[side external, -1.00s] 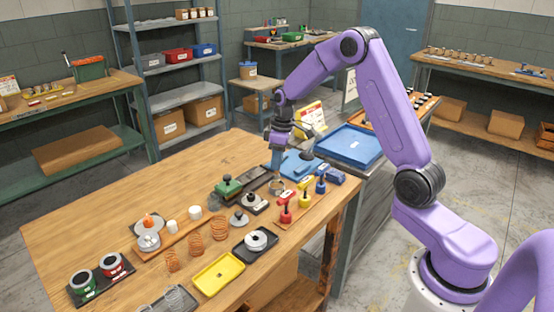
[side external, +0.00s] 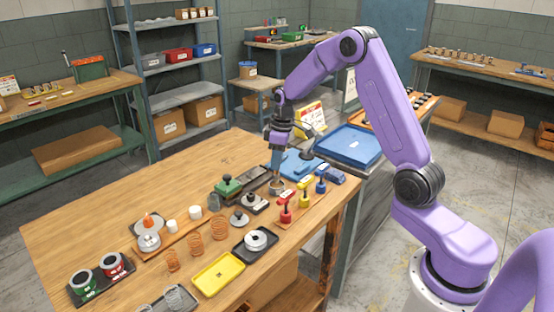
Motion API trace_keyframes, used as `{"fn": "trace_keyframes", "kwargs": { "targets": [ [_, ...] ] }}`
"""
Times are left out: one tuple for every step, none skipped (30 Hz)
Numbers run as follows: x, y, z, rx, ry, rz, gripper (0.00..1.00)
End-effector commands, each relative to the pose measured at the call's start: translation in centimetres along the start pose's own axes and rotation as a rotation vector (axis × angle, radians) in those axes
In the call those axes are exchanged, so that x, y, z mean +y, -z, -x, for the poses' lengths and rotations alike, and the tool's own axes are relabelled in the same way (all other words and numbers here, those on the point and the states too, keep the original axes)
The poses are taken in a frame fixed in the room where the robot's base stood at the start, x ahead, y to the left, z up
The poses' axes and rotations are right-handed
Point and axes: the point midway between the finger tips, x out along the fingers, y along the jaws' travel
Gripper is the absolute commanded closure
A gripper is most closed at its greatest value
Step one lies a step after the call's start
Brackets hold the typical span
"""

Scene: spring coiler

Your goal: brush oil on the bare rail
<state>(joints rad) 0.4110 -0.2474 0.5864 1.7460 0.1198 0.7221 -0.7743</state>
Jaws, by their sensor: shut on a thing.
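My gripper (side external: 277,168) points down over the far right part of the wooden bench. It is shut on a small, thin tool that I take to be the brush; the fingers mostly hide it. Its lower end is at a small grey metal cup (side external: 277,189); I cannot tell whether it is inside or just above. A dark rail-like strip (side external: 255,176) lies just left of the cup, with a green block (side external: 228,186) at its near end. I cannot make out whether any rail surface is oiled or bare.
Red (side external: 286,213), yellow (side external: 305,199) and blue (side external: 320,185) knobbed pieces stand close right of the cup. A blue tray (side external: 350,145) lies behind. Copper coils (side external: 220,228) and a yellow tray (side external: 218,274) are nearer the front. The bench's back left is clear.

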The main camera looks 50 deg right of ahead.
Motion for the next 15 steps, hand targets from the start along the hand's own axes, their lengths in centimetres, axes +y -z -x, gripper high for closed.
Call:
{"fn": "trace_keyframes", "kwargs": {
  "targets": [
    [0.00,0.00,-0.05,0.000,0.000,0.000,1.00],
    [0.00,-0.01,-0.07,0.000,0.000,0.000,1.00],
    [0.00,-0.02,-0.13,0.000,0.000,0.000,1.00],
    [0.00,-0.02,-0.17,0.000,0.000,0.000,1.00],
    [0.00,-0.03,-0.22,0.000,0.000,0.000,1.00],
    [0.00,-0.04,-0.29,0.000,0.000,0.000,1.00],
    [-0.01,-0.05,-0.34,0.000,0.000,0.000,1.00],
    [-0.01,-0.06,-0.39,-0.001,0.001,0.000,1.00],
    [-0.01,-0.06,-0.46,-0.001,0.001,0.000,1.00],
    [-0.01,-0.07,-0.51,-0.001,0.001,0.000,1.00],
    [-0.01,-0.08,-0.56,-0.001,0.001,0.000,1.00],
    [-0.01,-0.08,-0.63,-0.001,0.001,0.000,1.00],
    [-0.01,-0.09,-0.67,-0.001,0.001,0.000,1.00],
    [-0.01,-0.10,-0.72,-0.001,0.001,0.000,1.00],
    [-0.01,-0.10,-0.79,-0.001,0.001,0.000,1.00]
  ]
}}
